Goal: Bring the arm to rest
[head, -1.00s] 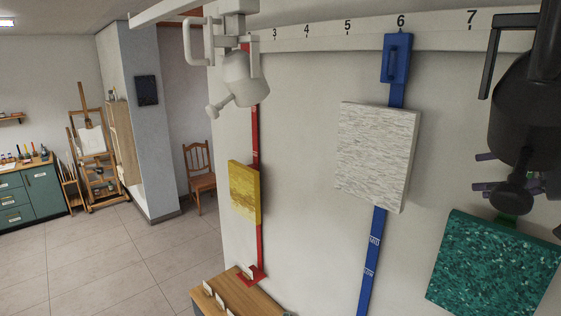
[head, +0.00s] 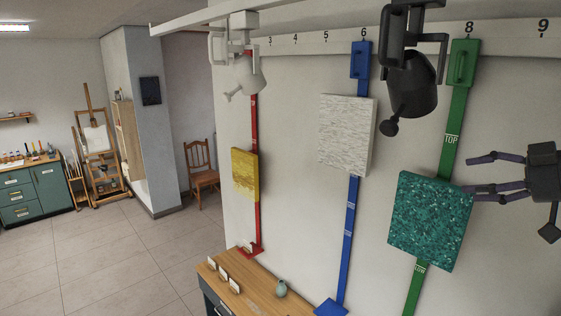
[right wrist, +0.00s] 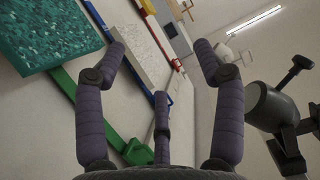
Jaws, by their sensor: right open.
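My right gripper (head: 468,175), dark with purple padded fingers, is at the right of the head view, next to the right edge of the teal speckled panel (head: 430,220). Its fingers are spread and point left. The lower fingers reach close to the panel edge; I cannot tell from the head view whether they touch it. In the right wrist view the gripper (right wrist: 158,60) has its fingers apart with nothing held between them. The teal panel (right wrist: 40,35) shows there at upper left, beside the left finger. My left gripper is in neither view.
A black lamp (head: 412,85) hangs above, left of my right gripper. A green strap (head: 455,125), white panel (head: 346,133), blue strap (head: 349,235) and yellow panel (head: 244,174) are on the wall.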

